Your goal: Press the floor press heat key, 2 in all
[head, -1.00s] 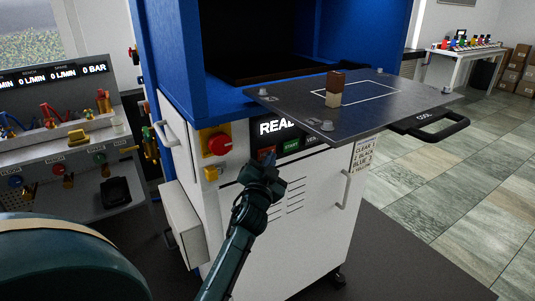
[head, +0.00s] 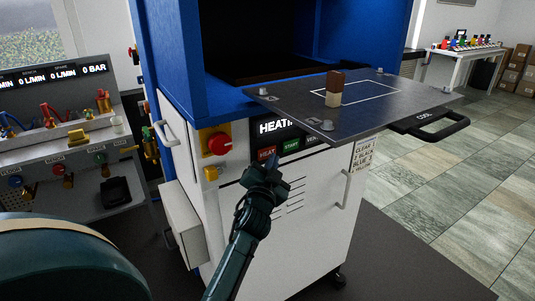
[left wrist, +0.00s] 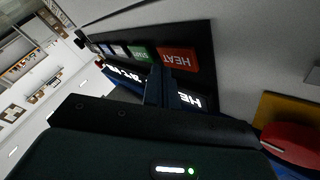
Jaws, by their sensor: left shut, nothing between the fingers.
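The floor press (head: 330,215) is a white cabinet with a blue frame above. Its red HEAT key (head: 267,153) sits left of the green START key (head: 291,146), below a dark display (head: 277,127) whose visible letters begin "HEATI". My left gripper (head: 272,160) is shut and empty, with its tips just below and in front of the HEAT key. In the left wrist view the HEAT key (left wrist: 178,59) is fully visible beside the shut fingers (left wrist: 156,85), apart from them as far as I can tell. The display is partly hidden by the shelf. My right gripper is not in view.
A dark shelf plate (head: 390,112) with a brown-and-cream block (head: 334,88) juts out above the keys. A red knob on yellow (head: 217,144) is left of the display. A gauge bench (head: 60,150) stands at the left. The floor at right is clear.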

